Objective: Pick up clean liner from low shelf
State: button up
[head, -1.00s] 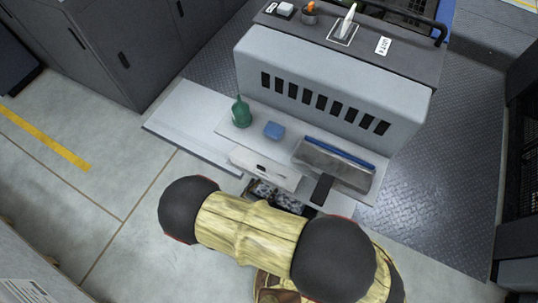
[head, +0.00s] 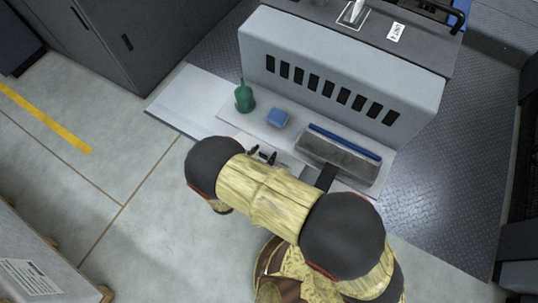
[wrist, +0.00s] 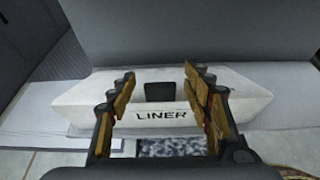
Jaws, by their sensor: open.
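The clean liner (wrist: 160,107) is a white, tray-like piece marked LINER, with a dark rectangular patch in its upper middle. It lies straight ahead in the wrist view. In the head view my arm and gripper hide most of it. My gripper (wrist: 158,80) is open, its fingers on either side of the dark patch and the lettering, with nothing held between them. In the head view the gripper (head: 263,154) is at the front of the low shelf (head: 182,100). I cannot tell whether the fingers touch the liner.
A slotted grey machine (head: 340,70) rises behind. The shelf's left part is bare.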

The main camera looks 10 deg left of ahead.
jog(key=c, duration=0.3)
grip_shut()
dwell(0.5)
dwell(0.3)
